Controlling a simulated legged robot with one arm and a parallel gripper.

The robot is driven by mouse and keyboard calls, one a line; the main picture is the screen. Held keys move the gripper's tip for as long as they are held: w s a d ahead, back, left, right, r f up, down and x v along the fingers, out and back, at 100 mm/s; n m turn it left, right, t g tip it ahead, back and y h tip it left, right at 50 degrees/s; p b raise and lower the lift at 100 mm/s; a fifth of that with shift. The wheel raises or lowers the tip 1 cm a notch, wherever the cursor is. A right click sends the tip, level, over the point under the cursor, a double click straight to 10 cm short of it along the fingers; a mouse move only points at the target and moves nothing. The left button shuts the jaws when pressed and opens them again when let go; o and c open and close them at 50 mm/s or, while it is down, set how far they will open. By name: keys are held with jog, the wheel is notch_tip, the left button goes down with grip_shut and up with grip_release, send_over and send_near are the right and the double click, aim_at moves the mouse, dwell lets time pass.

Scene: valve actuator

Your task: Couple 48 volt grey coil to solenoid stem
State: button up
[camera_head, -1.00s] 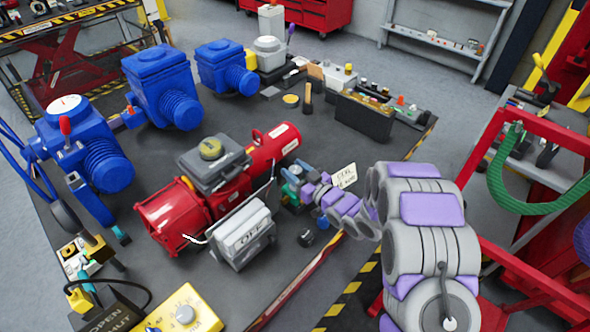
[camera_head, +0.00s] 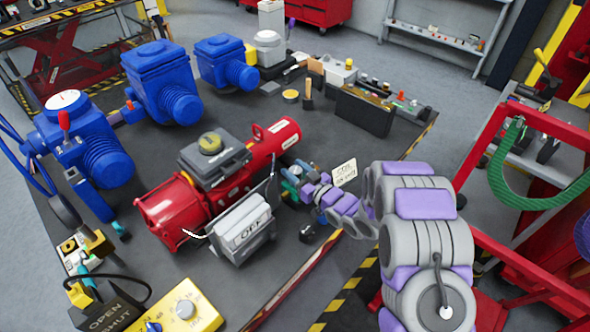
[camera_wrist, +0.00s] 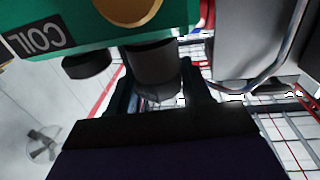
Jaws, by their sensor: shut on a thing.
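The cylinder stands between the two black fingers, against or just beside a green block (camera_wrist: 110,32) marked COIL. I cannot tell if they touch. A shorter dark round part (camera_wrist: 87,65) sits beside it, and a brass-coloured round part (camera_wrist: 130,8) is on the block. In the head view my gripper (camera_head: 300,185) is small, beside the red actuator (camera_head: 205,200), and the held coil is hard to make out there. I cannot identify the solenoid stem for certain.
A white card (camera_head: 345,172) stands just behind my arm. Blue actuators (camera_head: 165,85) fill the table's left. A dark bin (camera_head: 365,110) stands at the back right. Striped edging (camera_head: 345,300) marks the near edge.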

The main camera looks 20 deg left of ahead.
jog(key=shift+f, duration=0.15)
jog(key=o, duration=1.2)
jog(key=p+v, duration=0.1)
jog(key=v, duration=1.6)
jog(key=shift+d+p, duration=0.2)
jog(key=shift+p, duration=0.2)
jog(key=shift+w, duration=0.1)
